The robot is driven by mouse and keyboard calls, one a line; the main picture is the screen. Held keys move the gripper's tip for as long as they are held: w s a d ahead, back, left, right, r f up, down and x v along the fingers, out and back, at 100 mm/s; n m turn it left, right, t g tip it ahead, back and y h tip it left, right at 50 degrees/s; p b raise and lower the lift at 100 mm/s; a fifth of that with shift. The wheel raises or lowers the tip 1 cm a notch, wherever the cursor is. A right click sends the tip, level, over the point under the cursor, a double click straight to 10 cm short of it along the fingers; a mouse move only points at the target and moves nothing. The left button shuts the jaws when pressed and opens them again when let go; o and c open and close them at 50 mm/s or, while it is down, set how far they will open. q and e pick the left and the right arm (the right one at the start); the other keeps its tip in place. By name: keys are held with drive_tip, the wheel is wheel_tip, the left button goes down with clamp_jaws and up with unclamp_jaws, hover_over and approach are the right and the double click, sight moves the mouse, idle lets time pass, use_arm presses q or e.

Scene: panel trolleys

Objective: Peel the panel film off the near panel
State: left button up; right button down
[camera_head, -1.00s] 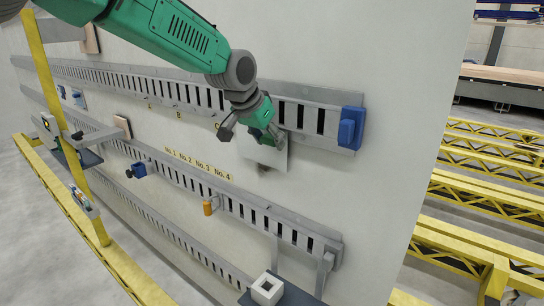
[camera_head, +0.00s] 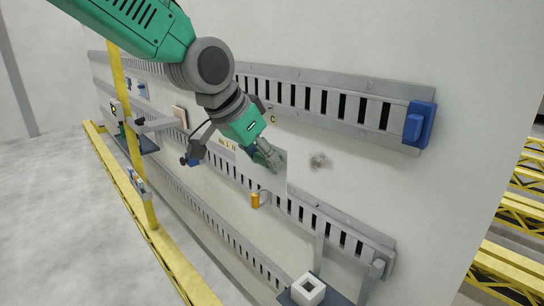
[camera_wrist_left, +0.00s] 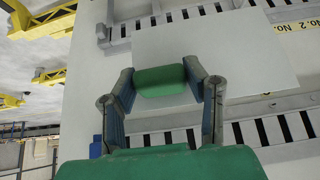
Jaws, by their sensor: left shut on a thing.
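The near panel (camera_head: 460,160) is a large pale upright wall with slotted grey rails. The film appears as a pale grey sheet (camera_head: 272,180) in front of the panel, left of a dark smudge (camera_head: 319,160). My left gripper (camera_head: 266,156) is at the sheet's upper part. In the left wrist view its two fingers (camera_wrist_left: 160,88) are shut on a green tab (camera_wrist_left: 162,80) at the edge of the sheet, which also shows there (camera_wrist_left: 235,50). I cannot tell whether the sheet still touches the panel. My right gripper is not in view.
Slotted rails (camera_head: 300,205) run along the panel. A blue block (camera_head: 420,126) sits at the upper rail's right end. An orange piece (camera_head: 255,201) hangs below the sheet. A white hollow block (camera_head: 307,288) stands at the bottom. A yellow post (camera_head: 130,130) stands left.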

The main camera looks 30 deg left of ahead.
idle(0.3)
use_arm(q)
drive_tip(key=shift+s+a+p, duration=0.25)
drive_tip(key=shift+s+p, duration=0.15)
drive_tip(key=shift+s, duration=0.1)
drive_tip(key=s+a+f+p, duration=0.1)
drive_tip(key=s+a+p, duration=0.3)
drive_tip(key=s+p, duration=0.2)
idle(0.7)
drive_tip(key=shift+s+f, duration=0.1)
drive_tip(key=shift+s, duration=0.05)
